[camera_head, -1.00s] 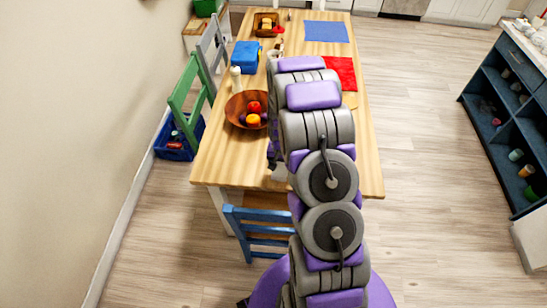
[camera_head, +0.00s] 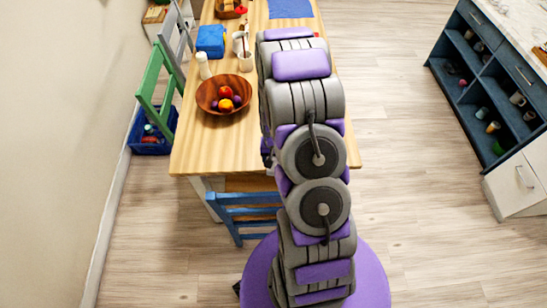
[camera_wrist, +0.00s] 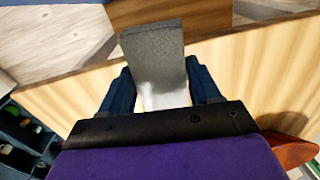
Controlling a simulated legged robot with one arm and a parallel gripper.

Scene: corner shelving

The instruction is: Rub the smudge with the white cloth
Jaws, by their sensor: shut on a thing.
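In the wrist view my gripper (camera_wrist: 159,72) has its two dark blue fingers on either side of a flat cloth (camera_wrist: 153,48). The cloth looks dark grey in shade at its far part and white near the palm. I take it for the white cloth, held between the fingers. It hangs out past the fingertips, over the wooden table's edge (camera_wrist: 80,98) in the picture. Whether it touches anything I cannot tell. In the head view my arm hides the gripper and cloth. I cannot make out the smudge in either view.
The wooden table (camera_head: 215,150) carries a fruit bowl (camera_head: 206,92), a white bottle (camera_head: 204,68), a blue box (camera_head: 211,41) and a blue mat (camera_head: 290,9). A blue chair (camera_head: 245,210) stands at its near end, a green chair (camera_head: 152,80) at left. Floor is clear toward the shelf (camera_head: 490,80).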

